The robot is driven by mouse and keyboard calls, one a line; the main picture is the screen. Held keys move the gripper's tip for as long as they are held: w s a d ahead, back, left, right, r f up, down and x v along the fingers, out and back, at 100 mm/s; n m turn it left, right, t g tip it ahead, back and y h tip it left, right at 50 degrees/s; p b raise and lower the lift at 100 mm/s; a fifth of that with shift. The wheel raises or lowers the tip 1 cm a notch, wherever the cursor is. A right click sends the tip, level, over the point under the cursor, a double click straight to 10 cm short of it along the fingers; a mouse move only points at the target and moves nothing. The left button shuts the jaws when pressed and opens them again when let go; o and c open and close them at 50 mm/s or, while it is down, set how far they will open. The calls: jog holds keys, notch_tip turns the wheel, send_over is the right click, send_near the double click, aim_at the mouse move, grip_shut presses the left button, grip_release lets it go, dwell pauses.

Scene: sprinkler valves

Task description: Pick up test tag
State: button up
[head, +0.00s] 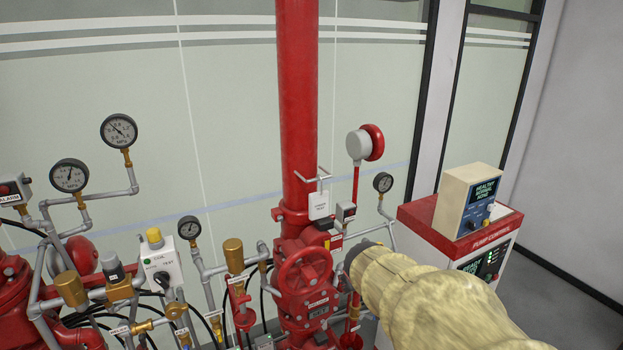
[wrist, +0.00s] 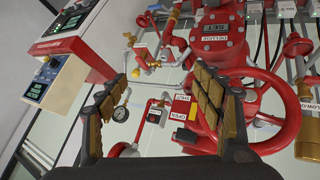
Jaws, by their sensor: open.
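A small white tag (head: 319,206) hangs from a T-shaped grey hook in front of the red vertical pipe, above the red handwheel, in the head view. Its lettering is too small to read. I cannot make it out for sure in the wrist view. My gripper (wrist: 156,76) is open, with its two padded fingers apart and nothing between them. In the head view my pale yellow arm comes in from the lower right, and its end is to the lower right of the tag, apart from it in the picture. The arm's end mostly hides the fingers there.
The red handwheel (head: 304,273) stands left of my arm's end. A pump control cabinet (head: 462,225) with a beige box on it stands to the right. Gauges, thin pipes and brass valves crowd the left. A red bell (head: 372,142) is above right of the tag.

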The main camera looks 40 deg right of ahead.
jog(key=w+d+r+t+p, duration=0.2)
jog(key=w+d+r+p, duration=0.25)
jog(key=d+r, duration=0.2)
jog(key=n+t+y+p, duration=0.3)
jog(key=t+y, duration=0.1)
jog(key=t, duration=0.2)
send_near(320, 205)
jog(key=x, duration=0.3)
jog(key=shift+w+d, duration=0.25)
jog(key=shift+w, duration=0.3)
jog(key=x, duration=0.7)
jog(key=shift+f, duration=0.25)
jog(key=shift+s+a, duration=0.1)
jog(key=shift+c, duration=0.4)
jog(key=c, duration=1.1)
